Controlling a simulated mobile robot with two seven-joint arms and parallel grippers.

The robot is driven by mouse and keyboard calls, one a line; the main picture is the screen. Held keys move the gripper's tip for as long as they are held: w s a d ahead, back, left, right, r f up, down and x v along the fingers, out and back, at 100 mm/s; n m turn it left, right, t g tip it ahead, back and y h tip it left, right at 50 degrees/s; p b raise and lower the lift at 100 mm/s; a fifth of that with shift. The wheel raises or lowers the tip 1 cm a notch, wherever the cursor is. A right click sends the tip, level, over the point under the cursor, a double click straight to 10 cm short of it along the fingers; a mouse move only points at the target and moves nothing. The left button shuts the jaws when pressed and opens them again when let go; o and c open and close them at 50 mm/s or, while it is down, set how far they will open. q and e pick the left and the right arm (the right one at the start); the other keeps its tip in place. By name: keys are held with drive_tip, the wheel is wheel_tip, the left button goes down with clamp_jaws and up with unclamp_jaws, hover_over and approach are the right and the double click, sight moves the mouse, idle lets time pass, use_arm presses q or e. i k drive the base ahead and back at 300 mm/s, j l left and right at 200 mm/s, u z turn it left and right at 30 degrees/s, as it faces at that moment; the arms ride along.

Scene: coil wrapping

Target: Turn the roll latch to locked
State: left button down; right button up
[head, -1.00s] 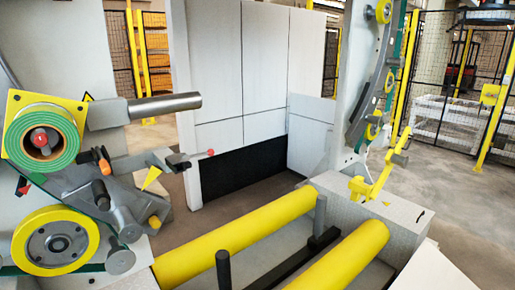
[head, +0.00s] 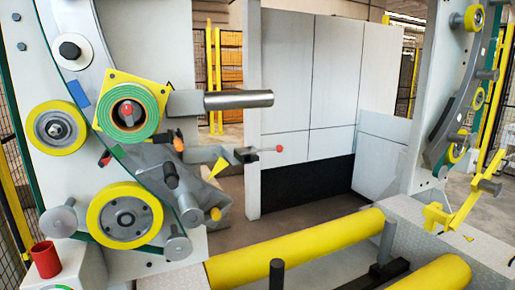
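A roll of green-edged wrapping material (head: 105,121) sits on a yellow square plate (head: 106,80) on the machine's ring at the left of the head view. In the middle of its core is a small red knob (head: 127,112), which looks like the roll latch. It is too small to tell which way it is turned. Neither of my grippers is in view.
A grey cylinder (head: 238,100) and a thin lever with a red ball tip (head: 279,148) stick out right of the roll. Yellow wheels (head: 124,217) sit around it. Two yellow rollers (head: 300,245) lie in front. A red cup-like part (head: 45,259) stands lower left.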

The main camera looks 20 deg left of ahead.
sight(127, 108)
drive_tip(key=u, duration=1.3)
